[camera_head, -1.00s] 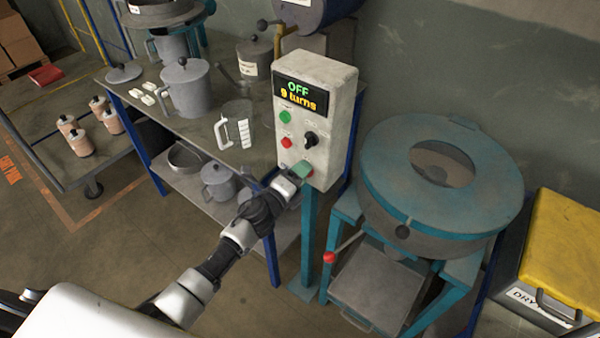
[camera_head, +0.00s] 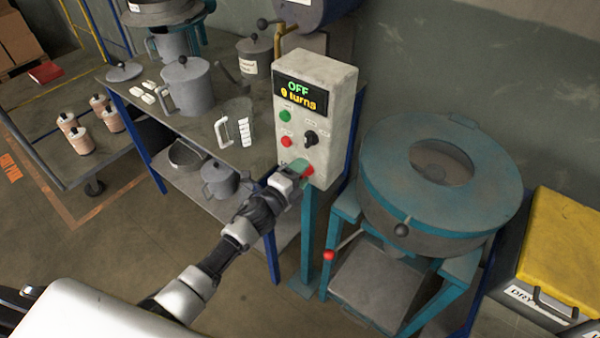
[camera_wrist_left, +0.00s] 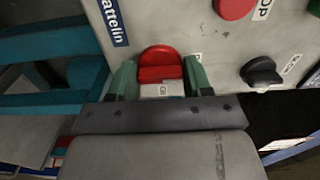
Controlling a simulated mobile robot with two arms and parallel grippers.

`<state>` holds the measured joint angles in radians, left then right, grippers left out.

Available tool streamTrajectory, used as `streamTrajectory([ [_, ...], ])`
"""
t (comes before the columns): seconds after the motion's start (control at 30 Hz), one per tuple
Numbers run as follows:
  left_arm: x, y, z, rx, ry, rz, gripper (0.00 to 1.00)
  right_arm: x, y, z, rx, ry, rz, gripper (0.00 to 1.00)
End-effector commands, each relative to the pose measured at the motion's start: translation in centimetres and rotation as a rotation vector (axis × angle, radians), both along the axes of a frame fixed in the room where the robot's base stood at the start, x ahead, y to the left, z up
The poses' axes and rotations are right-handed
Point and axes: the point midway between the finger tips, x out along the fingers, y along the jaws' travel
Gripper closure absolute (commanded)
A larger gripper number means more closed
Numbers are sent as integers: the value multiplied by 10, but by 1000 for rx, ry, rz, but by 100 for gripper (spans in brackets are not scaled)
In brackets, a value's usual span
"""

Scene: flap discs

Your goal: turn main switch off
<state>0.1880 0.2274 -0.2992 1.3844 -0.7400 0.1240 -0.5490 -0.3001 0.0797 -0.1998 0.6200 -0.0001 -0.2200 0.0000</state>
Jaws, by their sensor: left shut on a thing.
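A pale control box (camera_head: 345,95) stands on a teal post. Its display (camera_head: 301,95) reads OFF in green with a yellow turns line below. A red rotary switch (camera_head: 309,170) sits low on its front; it also shows in the left wrist view (camera_wrist_left: 160,58), its grip bar lying across the picture. My left gripper (camera_head: 297,170) is at this switch, its green fingertips (camera_wrist_left: 160,78) on either side of the knob, shut on it. The fingers partly cover the switch in the head view. My right gripper is not in view.
Above the switch are a green button (camera_head: 285,116), a red button (camera_head: 286,142) and a black knob (camera_head: 310,138). A teal round machine (camera_head: 440,175) stands close on the right. A bench (camera_head: 205,135) with pots and a jug is on the left.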

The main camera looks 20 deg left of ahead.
Motion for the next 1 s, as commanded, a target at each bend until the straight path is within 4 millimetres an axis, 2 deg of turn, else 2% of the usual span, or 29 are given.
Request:
streamTrajectory([
  [0.07,-1,0,-1,-3,3,0,74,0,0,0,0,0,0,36],
  [0.1,-1,0,-1,-3,3,0,46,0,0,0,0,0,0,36],
  [0.23,0,0,-1,-2,3,0,26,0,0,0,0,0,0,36],
  [0.5,-1,0,0,-1,1,0,26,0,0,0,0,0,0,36],
  [0.63,-9,3,-1,0,1,0,26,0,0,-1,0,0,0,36],
  [1.0,-76,27,-3,-1,3,-1,26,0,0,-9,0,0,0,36],
])
